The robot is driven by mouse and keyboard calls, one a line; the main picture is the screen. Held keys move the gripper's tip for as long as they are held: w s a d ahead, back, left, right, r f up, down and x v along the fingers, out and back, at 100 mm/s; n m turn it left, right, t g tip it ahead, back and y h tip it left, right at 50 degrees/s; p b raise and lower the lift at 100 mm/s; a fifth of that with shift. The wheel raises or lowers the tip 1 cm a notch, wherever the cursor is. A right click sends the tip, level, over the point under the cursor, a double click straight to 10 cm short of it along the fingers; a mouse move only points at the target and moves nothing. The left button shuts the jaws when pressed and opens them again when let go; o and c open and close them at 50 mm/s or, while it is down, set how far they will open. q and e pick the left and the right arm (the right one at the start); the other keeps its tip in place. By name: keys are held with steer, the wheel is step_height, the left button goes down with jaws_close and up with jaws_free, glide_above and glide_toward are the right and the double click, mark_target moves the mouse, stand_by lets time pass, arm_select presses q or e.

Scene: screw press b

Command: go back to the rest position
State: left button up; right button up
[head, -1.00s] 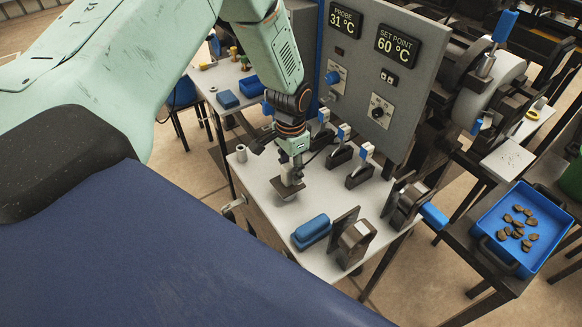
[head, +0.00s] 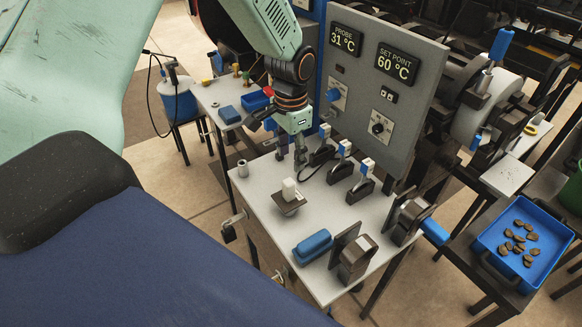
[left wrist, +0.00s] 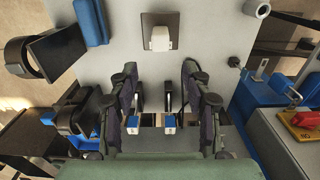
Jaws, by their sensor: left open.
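My left gripper (head: 286,150) is open and empty above the bench top (head: 262,180), in front of the instrument panel. In the left wrist view the two fingers of my left gripper (left wrist: 160,85) stand wide apart with nothing between them. A white block (head: 289,188) on a dark square plate (head: 290,206) sits on the bench, apart from the gripper. In the left wrist view the white block (left wrist: 160,40) lies beyond the fingertips. My right gripper is in neither view.
Several lever switches (head: 344,150) with blue-and-white handles stand close to the gripper, before the grey panel (head: 372,85). A blue rounded block (head: 312,245) and a dark clamp-like part (head: 355,256) are near the front. A blue tray (head: 490,232) of dark pieces is at right.

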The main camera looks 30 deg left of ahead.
arm_select(q)
steer(key=shift+w+r, duration=0.15)
steer(key=shift+r, duration=0.6)
steer(key=shift+s+r, duration=0.1)
steer(key=shift+s, duration=0.1)
steer(key=shift+w, duration=0.2)
